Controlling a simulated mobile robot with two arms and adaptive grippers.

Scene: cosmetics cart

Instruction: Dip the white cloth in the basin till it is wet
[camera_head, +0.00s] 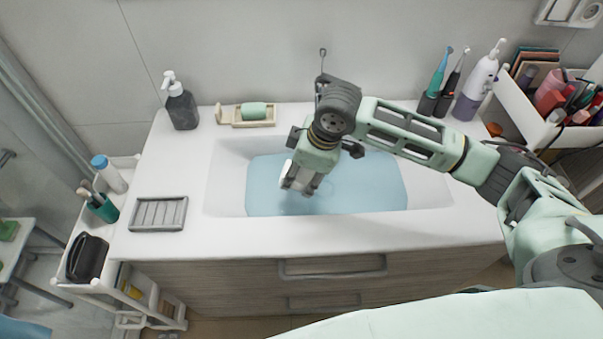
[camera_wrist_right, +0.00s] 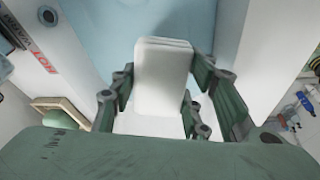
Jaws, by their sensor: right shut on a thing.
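The basin (camera_head: 230,165) is a white rectangular sink set in the counter, filled with light blue water (camera_head: 365,185). My right gripper (camera_head: 297,180) reaches in from the right and points down over the left-middle part of the water. It is shut on the white cloth (camera_head: 287,171), mostly hidden behind the fingers in the head view. In the right wrist view the cloth (camera_wrist_right: 162,75) is a folded white block between the green fingers, with blue water beyond it. I cannot tell whether the cloth touches the water. My left gripper is not in view.
A soap dish with green soap (camera_head: 254,111) and a dark pump bottle (camera_head: 181,104) stand behind the basin. A grey slatted tray (camera_head: 158,213) lies at left. Toothbrushes (camera_head: 441,75) and a white bin (camera_head: 537,125) stand at right. A cart (camera_head: 75,283) holds items at far left.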

